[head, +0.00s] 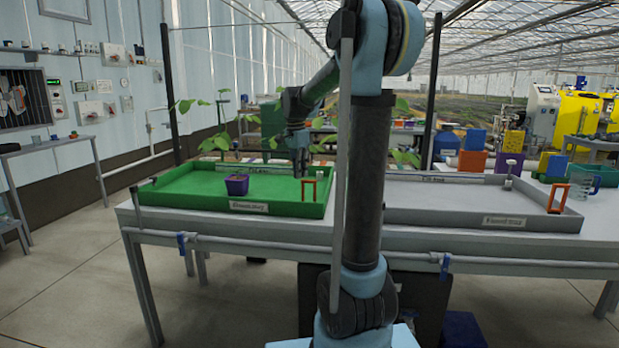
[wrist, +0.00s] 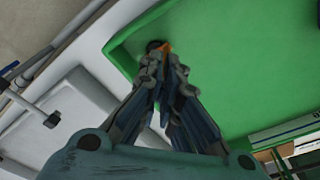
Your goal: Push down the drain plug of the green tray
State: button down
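The green tray (head: 190,204) lies on the bench at the left in the head view, and its green floor and corner fill the upper right of the wrist view (wrist: 235,65). The drain plug (head: 320,177), with a pale top, stands upright near the tray's right end. My gripper (head: 300,172) points down over the tray, left of the plug. In the wrist view my gripper (wrist: 166,62) has its fingertips together, with an orange bit and a dark round spot just beyond; whether they touch is unclear.
A purple pot (head: 237,184) sits inside the green tray. My arm crosses in front of the gap between the trays. A pipe runs along the bench front.

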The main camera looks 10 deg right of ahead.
notch_tip(320, 180, up, 10)
jog(key=a, duration=0.1)
jog(key=shift+f, duration=0.2)
jog(key=s+d+f+n+t, duration=0.1)
jog(key=s+d+f+n, duration=0.15)
jog(key=s+f, duration=0.45)
jog(key=s+d+f+n, duration=0.2)
jog(key=s+f+n, duration=0.2)
jog(key=s, duration=0.8)
jog(key=s+d+f+n+y, duration=0.1)
jog(key=s+f+n, duration=0.5)
jog(key=s+f, duration=0.8)
notch_tip(320, 180, down, 3)
jog(key=shift+s+d+f+n+t, duration=0.15)
jog(key=shift+s+n+t, duration=0.2)
jog(key=shift+s+t, duration=0.05)
jog(key=shift+w+f, duration=0.2)
jog(key=shift+w, duration=0.25)
